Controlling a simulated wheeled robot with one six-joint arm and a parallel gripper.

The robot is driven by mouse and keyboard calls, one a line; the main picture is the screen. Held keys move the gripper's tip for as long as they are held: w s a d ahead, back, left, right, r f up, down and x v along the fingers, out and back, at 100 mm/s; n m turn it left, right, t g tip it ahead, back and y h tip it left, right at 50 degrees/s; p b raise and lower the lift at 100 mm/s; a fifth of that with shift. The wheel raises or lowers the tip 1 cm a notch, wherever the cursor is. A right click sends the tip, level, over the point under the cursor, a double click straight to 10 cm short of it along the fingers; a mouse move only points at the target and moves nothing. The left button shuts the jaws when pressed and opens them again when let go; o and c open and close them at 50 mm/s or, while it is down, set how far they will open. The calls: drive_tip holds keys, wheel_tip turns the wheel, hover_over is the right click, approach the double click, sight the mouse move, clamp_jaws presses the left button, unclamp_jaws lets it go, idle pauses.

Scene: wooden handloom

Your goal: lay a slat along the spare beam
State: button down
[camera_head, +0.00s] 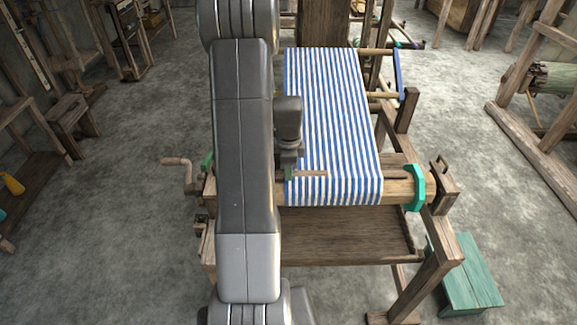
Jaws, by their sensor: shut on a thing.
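My gripper (288,165) is over the near left part of the blue-and-white striped cloth (335,120), partly hidden behind my own arm. It is shut on a thin pale wooden slat (313,173), whose short visible end sticks out to the right over the cloth. The rest of the slat is hidden. I cannot tell whether it touches the cloth. A round wooden beam (397,190) with a teal end disc (416,188) lies under the cloth's near end. A thick greenish-brown roller (553,78) sits in a frame at far right. I cannot tell which is the spare beam.
The loom's wooden frame (436,250) and a flat board (345,235) are in front of the cloth. A crank handle (178,162) juts out left. A green stool (466,273) stands at lower right, a wooden stool (73,122) at left. Grey floor (130,250) is open at left.

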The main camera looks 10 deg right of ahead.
drive_tip(key=shift+s, duration=0.2)
drive_tip(key=c, duration=1.1)
unclamp_jaws()
drive_tip(key=shift+o, duration=0.2)
wheel_tip(320, 180, up, 14)
drive_tip(key=shift+b, duration=0.45)
drive_tip(key=shift+f, duration=0.2)
wheel_tip(320, 180, down, 14)
drive_tip(key=shift+r+p, duration=0.25)
drive_tip(key=shift+p, duration=0.2)
drive_tip(key=shift+w+d+r, duration=0.1)
drive_tip(key=shift+w+d, duration=0.05)
drive_tip(key=shift+w, duration=0.6)
drive_tip(key=shift+p, duration=0.3)
